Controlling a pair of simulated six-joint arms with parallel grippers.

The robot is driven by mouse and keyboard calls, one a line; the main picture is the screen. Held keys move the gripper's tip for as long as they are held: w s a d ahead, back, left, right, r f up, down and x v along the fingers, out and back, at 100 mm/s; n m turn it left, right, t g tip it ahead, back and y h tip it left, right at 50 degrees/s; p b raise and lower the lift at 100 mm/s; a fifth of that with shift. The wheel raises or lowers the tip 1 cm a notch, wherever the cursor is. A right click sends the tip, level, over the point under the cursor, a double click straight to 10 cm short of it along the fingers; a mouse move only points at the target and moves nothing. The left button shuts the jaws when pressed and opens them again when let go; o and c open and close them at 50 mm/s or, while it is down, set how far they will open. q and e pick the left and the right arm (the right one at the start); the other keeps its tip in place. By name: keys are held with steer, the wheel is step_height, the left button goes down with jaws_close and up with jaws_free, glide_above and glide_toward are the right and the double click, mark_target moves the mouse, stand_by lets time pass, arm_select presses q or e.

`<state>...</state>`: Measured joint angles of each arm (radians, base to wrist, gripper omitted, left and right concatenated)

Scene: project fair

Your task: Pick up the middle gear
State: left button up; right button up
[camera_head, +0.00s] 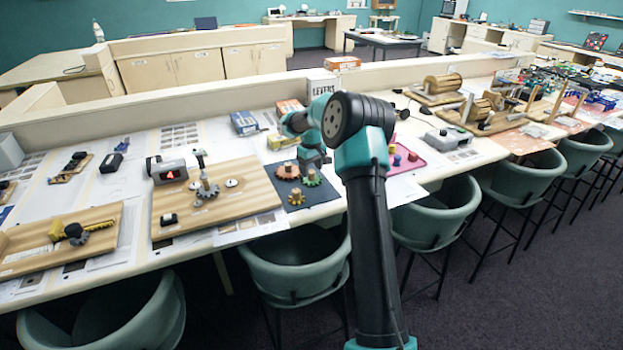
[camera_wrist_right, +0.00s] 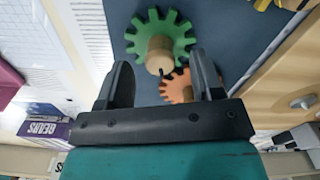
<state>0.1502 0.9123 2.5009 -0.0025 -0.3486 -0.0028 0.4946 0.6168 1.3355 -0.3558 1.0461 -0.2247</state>
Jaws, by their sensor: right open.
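Three toothed gears lie on a dark mat (camera_head: 325,194) in the head view: an orange-brown gear (camera_head: 287,172), a green gear (camera_head: 312,179) and a small yellow gear (camera_head: 296,198). My right gripper (camera_head: 315,163) is above the mat's back right, close to the green gear. In the right wrist view, its two fingers (camera_wrist_right: 163,78) are apart with nothing held. The green gear (camera_wrist_right: 173,26) with a wooden knob lies just beyond the fingertips. The orange gear (camera_wrist_right: 177,88) shows between the fingers, partly hidden. Part of the yellow gear (camera_wrist_right: 262,4) is at the top edge. My left gripper is not seen.
A wooden board (camera_head: 250,193) with metal parts stands left of the mat. A pink mat (camera_head: 405,160) with coloured pegs lies to the right. Chairs (camera_head: 295,265) line the table's front edge.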

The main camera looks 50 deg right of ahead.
steer(key=shift+f, duration=1.2)
steer(key=c, duration=1)
